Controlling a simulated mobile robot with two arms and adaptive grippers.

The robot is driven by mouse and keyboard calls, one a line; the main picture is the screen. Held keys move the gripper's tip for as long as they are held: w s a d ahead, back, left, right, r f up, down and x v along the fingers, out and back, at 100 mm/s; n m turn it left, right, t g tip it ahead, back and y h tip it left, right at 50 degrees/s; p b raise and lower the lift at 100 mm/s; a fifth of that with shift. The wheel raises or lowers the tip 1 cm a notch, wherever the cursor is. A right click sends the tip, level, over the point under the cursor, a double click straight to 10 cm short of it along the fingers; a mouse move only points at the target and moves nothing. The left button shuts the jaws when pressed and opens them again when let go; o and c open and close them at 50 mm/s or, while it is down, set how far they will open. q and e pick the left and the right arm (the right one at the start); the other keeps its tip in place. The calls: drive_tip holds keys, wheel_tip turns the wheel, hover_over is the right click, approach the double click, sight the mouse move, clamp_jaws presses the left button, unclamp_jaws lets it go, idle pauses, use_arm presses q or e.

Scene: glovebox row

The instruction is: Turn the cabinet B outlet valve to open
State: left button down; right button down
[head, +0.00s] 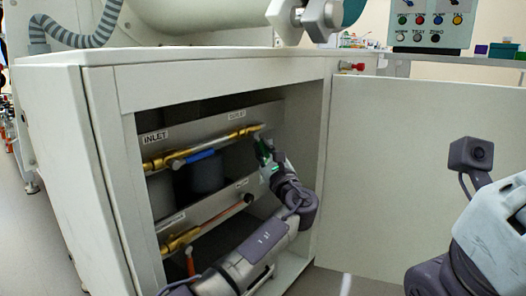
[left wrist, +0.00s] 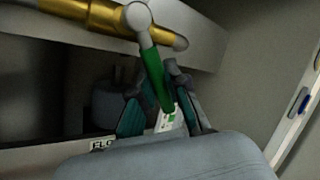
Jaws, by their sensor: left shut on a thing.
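The outlet valve has a green handle (left wrist: 155,75) that hangs down from a round pivot on the brass pipe (left wrist: 85,12), across the pipe and slightly tilted. In the head view the green handle (head: 262,152) shows below the right end of the upper pipe, under a blurred label (head: 237,114). My left gripper (head: 267,165) reaches into the open cabinet (head: 222,66) and is shut on this handle. In the left wrist view its fingers (left wrist: 160,105) stand on both sides of the handle's lower part. My right gripper's fingers are not visible.
A blue handle (head: 200,156) lies along the upper pipe near the INLET label (head: 154,137). The cabinet door (head: 410,170) stands open at the right. A grey canister (head: 206,175) sits behind the upper pipe.

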use_arm(q)
drive_tip(key=c, duration=1.2)
unclamp_jaws()
drive_tip(key=shift+o, duration=0.2)
drive_tip(key=shift+s, duration=0.1)
drive_tip(key=v, duration=1.2)
drive_tip(key=shift+d, duration=0.1)
drive_tip(key=shift+c, duration=0.2)
